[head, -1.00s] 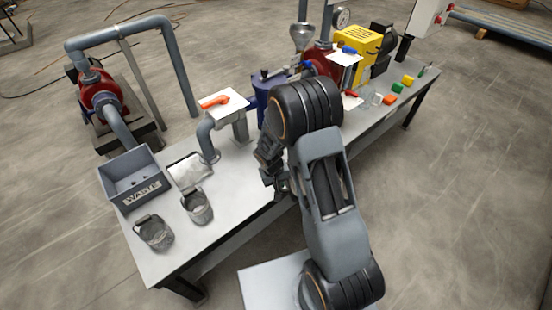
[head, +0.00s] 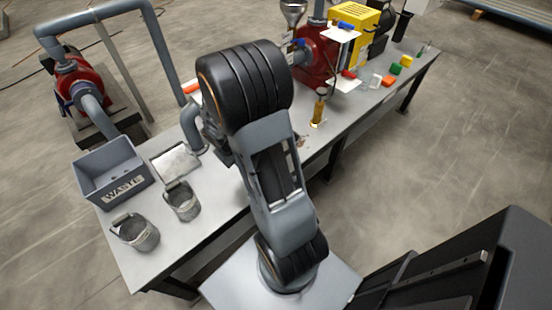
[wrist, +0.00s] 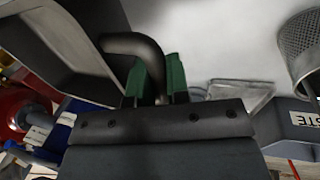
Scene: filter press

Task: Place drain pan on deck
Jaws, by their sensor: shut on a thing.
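In the wrist view, the green fingertips of my gripper (wrist: 158,82) are shut on a dark curved handle (wrist: 135,45). The handle appears joined to a grey pan (wrist: 65,45), whose rim fills the upper left and is cut off by the frame. In the head view my own arm hides the gripper and most of what it holds. The pale flat deck around my arm's foot (head: 225,287) shows at the bottom of the head view. Its visible part is clear.
The bench top (head: 172,250) holds a grey waste bin (head: 112,172), two mesh baskets (head: 183,203) (head: 134,233) and a clear shallow tray (head: 176,160). A red pump (head: 316,55), an amber bottle (head: 319,107) and several coloured blocks (head: 389,81) lie farther right.

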